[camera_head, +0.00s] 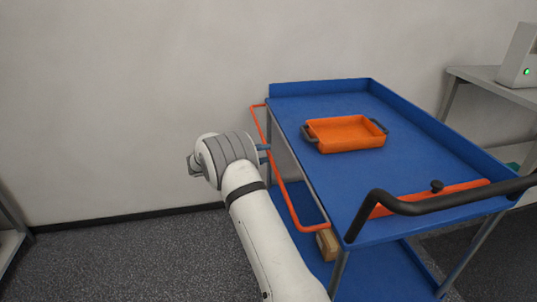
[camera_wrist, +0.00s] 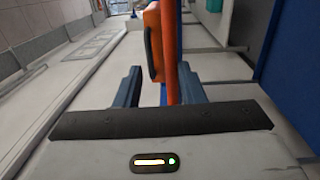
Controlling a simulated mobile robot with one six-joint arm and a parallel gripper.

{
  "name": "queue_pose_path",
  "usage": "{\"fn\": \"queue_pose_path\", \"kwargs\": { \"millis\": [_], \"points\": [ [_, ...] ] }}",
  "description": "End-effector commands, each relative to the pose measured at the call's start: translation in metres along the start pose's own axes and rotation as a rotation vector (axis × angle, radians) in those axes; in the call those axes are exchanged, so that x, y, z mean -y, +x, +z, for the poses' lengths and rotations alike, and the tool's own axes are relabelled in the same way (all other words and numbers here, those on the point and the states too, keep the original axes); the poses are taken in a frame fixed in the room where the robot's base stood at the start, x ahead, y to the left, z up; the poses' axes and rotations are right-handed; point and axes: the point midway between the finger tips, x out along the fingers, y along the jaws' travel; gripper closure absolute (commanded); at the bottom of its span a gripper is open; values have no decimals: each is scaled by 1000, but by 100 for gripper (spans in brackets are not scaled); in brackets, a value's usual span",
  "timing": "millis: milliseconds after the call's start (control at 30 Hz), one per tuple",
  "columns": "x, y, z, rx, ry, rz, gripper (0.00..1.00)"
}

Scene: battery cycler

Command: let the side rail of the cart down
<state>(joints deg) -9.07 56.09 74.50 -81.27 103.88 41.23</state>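The cart (camera_head: 300,95) has a blue top deck and a lower shelf. Its orange side rail (camera_head: 287,198) runs along the outside of the left edge, out from the deck and about level with it or lower. The rail also shows in the wrist view (camera_wrist: 169,45). My gripper (camera_head: 264,153) is at the rail's middle stretch, partly hidden by my wrist in the head view. In the wrist view my gripper's (camera_wrist: 161,90) blue fingers are apart, with the rail between them, closer to the right finger. Contact cannot be told.
An orange tray (camera_head: 345,134) with dark handles sits on the top deck. A black push handle (camera_head: 440,207) and an orange bar with a knob (camera_head: 437,187) are at the near end. A brown block (camera_head: 328,244) is on the lower shelf. Floor left of the cart is clear.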

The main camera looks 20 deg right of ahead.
Motion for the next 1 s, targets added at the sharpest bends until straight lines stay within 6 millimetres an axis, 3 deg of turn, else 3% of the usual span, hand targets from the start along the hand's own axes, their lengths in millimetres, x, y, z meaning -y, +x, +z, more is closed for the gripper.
{"fn": "queue_pose_path", "kwargs": {
  "millis": [500,867,1000],
  "points": [
    [0,-71,2,0,-1,0,66],
    [1,-77,2,2,-1,0,66],
    [-3,-74,4,5,-10,-16,77]
  ]
}}
